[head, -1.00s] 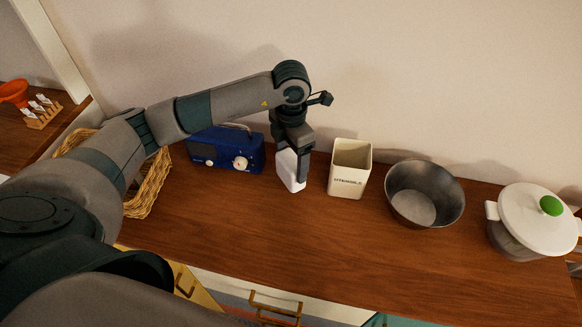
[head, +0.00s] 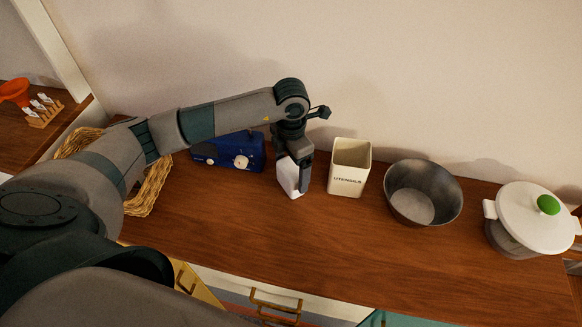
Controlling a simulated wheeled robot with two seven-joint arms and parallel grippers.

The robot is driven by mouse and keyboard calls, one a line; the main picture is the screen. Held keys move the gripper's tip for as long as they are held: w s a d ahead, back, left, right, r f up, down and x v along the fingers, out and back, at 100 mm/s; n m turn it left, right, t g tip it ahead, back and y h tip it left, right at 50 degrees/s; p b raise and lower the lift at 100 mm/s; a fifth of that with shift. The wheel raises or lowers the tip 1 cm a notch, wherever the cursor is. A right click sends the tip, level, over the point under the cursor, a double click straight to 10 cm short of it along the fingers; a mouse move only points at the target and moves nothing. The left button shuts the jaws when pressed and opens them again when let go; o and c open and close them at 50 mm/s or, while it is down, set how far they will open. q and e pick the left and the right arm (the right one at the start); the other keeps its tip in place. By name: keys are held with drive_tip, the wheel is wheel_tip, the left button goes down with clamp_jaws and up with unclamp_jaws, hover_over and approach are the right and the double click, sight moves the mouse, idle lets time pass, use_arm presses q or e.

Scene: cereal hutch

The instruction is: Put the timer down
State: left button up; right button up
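The timer looks to be the small white block (head: 288,178) in the head view, between the blue radio and the utensil holder. My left gripper (head: 297,182) points down over it, with a dark finger along its right side. The block seems held between the fingers, though the far finger is hidden. The block's lower end is at or just above the wooden counter (head: 250,225); I cannot tell whether it touches. My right gripper is not in view.
A blue radio (head: 222,153) and a wicker basket (head: 155,185) stand to the left. A cream utensil holder (head: 349,168) is close on the right, then a metal bowl (head: 423,193) and a white lidded pot (head: 530,219). The front of the counter is clear.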

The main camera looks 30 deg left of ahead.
use_arm(q)
drive_tip(key=shift+r, duration=0.15)
drive_tip(key=shift+r, duration=0.5)
wheel_tip(320, 180, up, 11)
drive_tip(key=b, duration=0.4)
idle(0.6)
